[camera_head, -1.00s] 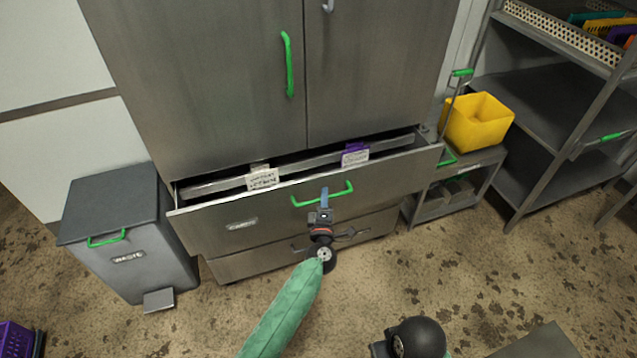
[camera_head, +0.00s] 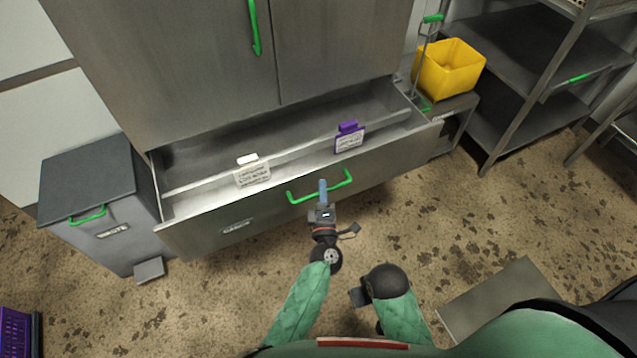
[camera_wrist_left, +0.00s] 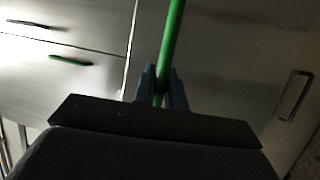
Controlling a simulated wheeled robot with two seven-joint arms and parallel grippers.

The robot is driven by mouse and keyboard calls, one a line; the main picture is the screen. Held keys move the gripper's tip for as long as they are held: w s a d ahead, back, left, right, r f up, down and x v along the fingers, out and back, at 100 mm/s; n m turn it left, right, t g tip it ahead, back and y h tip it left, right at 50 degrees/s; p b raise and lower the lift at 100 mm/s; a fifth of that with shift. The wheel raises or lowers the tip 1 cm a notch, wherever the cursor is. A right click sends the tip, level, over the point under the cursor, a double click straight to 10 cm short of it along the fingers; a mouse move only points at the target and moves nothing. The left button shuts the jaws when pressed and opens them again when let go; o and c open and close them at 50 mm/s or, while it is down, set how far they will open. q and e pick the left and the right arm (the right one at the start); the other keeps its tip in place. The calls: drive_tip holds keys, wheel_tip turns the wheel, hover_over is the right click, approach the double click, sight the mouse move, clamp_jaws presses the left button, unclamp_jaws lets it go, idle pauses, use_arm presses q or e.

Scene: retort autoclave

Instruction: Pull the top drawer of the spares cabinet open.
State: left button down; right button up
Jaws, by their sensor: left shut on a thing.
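The top drawer (camera_head: 190,237) of the steel spares cabinet (camera_head: 170,60) stands well open, and its inside shows. Its green bar handle (camera_head: 305,197) runs across the drawer front. My left gripper (camera_head: 323,188) is shut on this handle near its middle. In the left wrist view, the blue fingers (camera_wrist_left: 161,88) sit on both sides of the green bar (camera_wrist_left: 172,45). My right gripper is not clearly in view; a dark joint and green sleeve (camera_head: 400,310) of mine show low in the head view.
Two tags, one white (camera_head: 252,174) and one purple (camera_head: 349,138), hang on a divider in the drawer. A grey waste bin (camera_head: 100,195) stands left of the drawer. A yellow bin (camera_head: 450,68) and shelving (camera_head: 540,75) are at right.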

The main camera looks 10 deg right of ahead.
use_arm(q)
drive_tip(key=shift+s+d, duration=0.1)
drive_tip(key=shift+s, duration=0.15)
use_arm(e)
drive_tip(key=shift+f, duration=0.2)
drive_tip(key=shift+r, duration=0.1)
use_arm(q)
drive_tip(key=c, duration=1.5)
unclamp_jaws()
use_arm(e)
drive_tip(key=shift+w, duration=0.1)
use_arm(q)
drive_tip(key=shift+o, duration=0.2)
